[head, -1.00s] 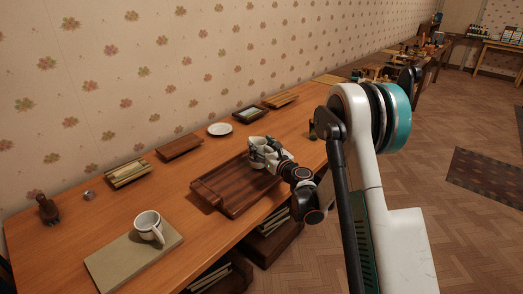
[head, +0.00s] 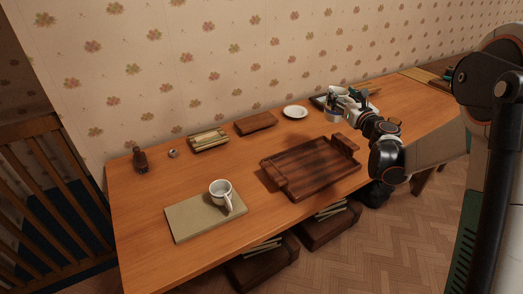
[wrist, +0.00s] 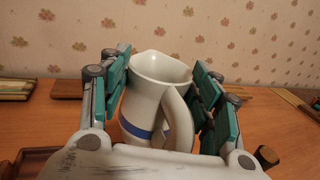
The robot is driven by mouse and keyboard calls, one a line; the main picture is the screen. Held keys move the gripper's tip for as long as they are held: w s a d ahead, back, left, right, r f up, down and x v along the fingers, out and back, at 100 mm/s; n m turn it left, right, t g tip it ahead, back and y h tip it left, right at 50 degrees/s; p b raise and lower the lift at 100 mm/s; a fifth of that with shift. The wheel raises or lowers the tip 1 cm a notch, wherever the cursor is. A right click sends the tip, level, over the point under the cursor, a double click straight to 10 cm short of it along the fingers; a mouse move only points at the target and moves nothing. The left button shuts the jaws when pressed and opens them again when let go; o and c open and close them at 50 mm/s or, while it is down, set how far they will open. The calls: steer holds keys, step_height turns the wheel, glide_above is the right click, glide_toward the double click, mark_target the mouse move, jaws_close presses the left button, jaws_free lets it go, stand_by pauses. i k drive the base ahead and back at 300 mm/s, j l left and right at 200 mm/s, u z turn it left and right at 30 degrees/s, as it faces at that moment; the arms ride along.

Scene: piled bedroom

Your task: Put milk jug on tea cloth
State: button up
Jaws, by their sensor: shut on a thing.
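The milk jug (wrist: 150,98), white with a blue band and its handle toward the camera, is upright between the green finger pads of my gripper (wrist: 162,78) in the wrist view. My gripper is shut on it. In the head view my gripper (head: 345,103) holds it over the back right of the table, beyond the wooden tray; my fingers partly cover the jug there. A flat beige-olive rectangle (head: 190,224), which looks like the tea cloth, lies at the table's front left. A white mug (head: 220,190) stands on it, toward its right back corner.
The dark wooden tray (head: 300,172) is empty, between my gripper and the beige rectangle. A white saucer (head: 295,112), a brown block (head: 256,123), a slatted bundle (head: 208,140), a small metal ring (head: 173,153) and a brown figurine (head: 140,160) line the back. Bare wood lies left of the tray.

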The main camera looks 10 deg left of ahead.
mark_target(190, 220)
steer(key=k+j, duration=0.15)
steer(key=j, duration=0.2)
steer(key=k+j, duration=0.15)
steer(key=j, duration=0.2)
steer(key=k+j, duration=0.15)
steer(key=j, duration=0.2)
steer(key=k+j, duration=0.15)
steer(key=j, duration=0.25)
steer(key=k+j, duration=0.15)
steer(key=j, duration=0.2)
steer(key=k+j, duration=0.15)
steer(key=j, duration=0.2)
steer(key=k+j, duration=0.15)
steer(key=j, duration=0.2)
